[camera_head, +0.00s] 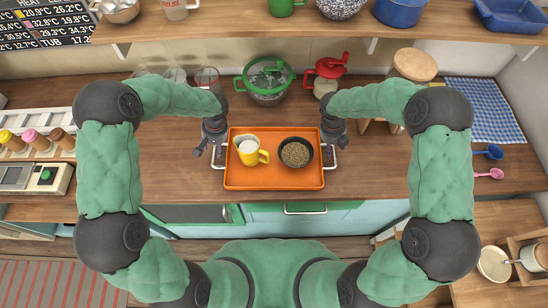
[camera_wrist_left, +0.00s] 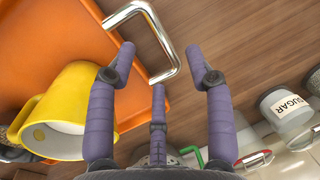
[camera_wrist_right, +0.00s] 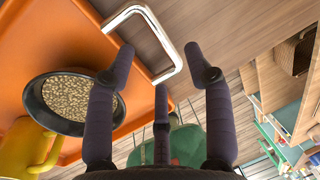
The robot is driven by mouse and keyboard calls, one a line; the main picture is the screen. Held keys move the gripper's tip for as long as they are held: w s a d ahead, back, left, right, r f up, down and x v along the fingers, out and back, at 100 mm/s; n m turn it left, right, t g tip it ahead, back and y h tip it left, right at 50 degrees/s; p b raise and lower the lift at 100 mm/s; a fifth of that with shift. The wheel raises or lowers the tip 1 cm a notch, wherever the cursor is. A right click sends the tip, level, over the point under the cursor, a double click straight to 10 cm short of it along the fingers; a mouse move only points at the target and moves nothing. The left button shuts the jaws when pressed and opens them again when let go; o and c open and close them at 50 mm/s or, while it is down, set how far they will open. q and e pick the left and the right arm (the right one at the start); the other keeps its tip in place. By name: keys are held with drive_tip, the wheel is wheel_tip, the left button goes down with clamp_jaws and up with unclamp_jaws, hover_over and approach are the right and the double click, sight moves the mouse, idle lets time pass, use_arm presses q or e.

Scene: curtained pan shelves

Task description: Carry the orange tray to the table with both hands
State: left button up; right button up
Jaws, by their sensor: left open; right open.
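An orange tray (camera_head: 272,179) lies flat on the wooden counter in the head view. It carries a yellow jug (camera_head: 251,153) and a black bowl of brown grains (camera_head: 295,153). A silver handle sticks out at each side. My left gripper (camera_head: 212,150) is open at the tray's left side. In the left wrist view its purple fingers (camera_wrist_left: 165,70) are spread around the left handle (camera_wrist_left: 172,45). My right gripper (camera_head: 333,147) is open at the right side. In the right wrist view its fingers (camera_wrist_right: 165,70) are spread around the right handle (camera_wrist_right: 172,45). Contact cannot be told.
A green-handled colander (camera_head: 265,81) and a red-lidded jar (camera_head: 326,77) stand behind the tray. A shelf of pans (camera_head: 240,28) runs above. A blue checked cloth (camera_head: 478,110) lies right. The counter edge runs just in front of the tray.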

use_arm(q)
drive_tip(key=f, duration=0.3)
drive_tip(key=a+f, duration=0.1)
drive_tip(key=f, duration=0.3)
drive_tip(key=shift+a+f, duration=0.2)
use_arm(e)
drive_tip(key=f, duration=0.3)
drive_tip(key=d+f, duration=0.1)
drive_tip(key=f, duration=0.3)
drive_tip(key=shift+d+f, duration=0.2)
use_arm(q)
clamp_jaws()
use_arm(e)
clamp_jaws()
use_arm(q)
drive_tip(key=shift+w+r, duration=0.1)
use_arm(e)
drive_tip(key=shift+r, duration=0.1)
